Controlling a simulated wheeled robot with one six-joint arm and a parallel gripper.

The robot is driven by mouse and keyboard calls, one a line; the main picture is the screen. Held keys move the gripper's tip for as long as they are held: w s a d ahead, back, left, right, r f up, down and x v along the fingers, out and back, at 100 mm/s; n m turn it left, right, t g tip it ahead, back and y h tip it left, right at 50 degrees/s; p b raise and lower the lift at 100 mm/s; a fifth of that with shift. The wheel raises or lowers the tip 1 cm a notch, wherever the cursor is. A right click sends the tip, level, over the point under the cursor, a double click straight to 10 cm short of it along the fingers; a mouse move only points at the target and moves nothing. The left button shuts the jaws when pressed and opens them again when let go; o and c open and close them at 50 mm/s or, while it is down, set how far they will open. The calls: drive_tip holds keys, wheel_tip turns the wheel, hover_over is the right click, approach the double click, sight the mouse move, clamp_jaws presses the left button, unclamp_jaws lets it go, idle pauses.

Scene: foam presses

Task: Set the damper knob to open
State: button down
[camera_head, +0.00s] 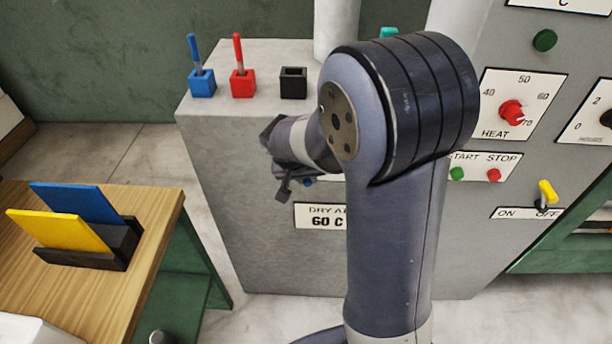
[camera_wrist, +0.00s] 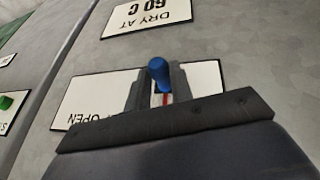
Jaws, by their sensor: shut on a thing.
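The blue damper knob (camera_wrist: 159,72) stands out from a white label plate (camera_wrist: 205,78) on the grey cabinet front, with a red mark below the knob. The word OPEN shows at the plate's lower left in the wrist view; the rest of the lettering is hidden. My gripper (camera_wrist: 160,88) is shut on the knob, a dark finger on each side of it. In the head view my gripper (camera_head: 285,188) is at the cabinet front, with a bit of blue (camera_head: 307,182) beside it; my arm hides most of the plate.
A DRY AT 60 C sign (camera_head: 320,216) is near the gripper. Blue (camera_head: 202,83) and red (camera_head: 243,83) holders with levers and a black socket (camera_head: 293,83) stand on the cabinet ledge. The heat dial (camera_head: 511,112) and yellow switch (camera_head: 547,192) are right. A wooden table (camera_head: 165,215) stands left.

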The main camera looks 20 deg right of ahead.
idle(0.3)
drive_tip(key=s+d+b, duration=0.1)
drive_tip(key=s+d, duration=0.2)
drive_tip(key=d, duration=0.8)
drive_tip(key=shift+s+d, duration=0.3)
drive_tip(key=shift+s, duration=0.1)
drive_tip(key=c, duration=1.3)
unclamp_jaws()
drive_tip(key=shift+d, duration=0.2)
drive_tip(key=shift+o, duration=0.2)
drive_tip(key=shift+a, duration=0.1)
drive_tip(key=v, duration=1.1)
drive_tip(key=shift+p, duration=0.3)
drive_tip(key=shift+f, duration=0.15)
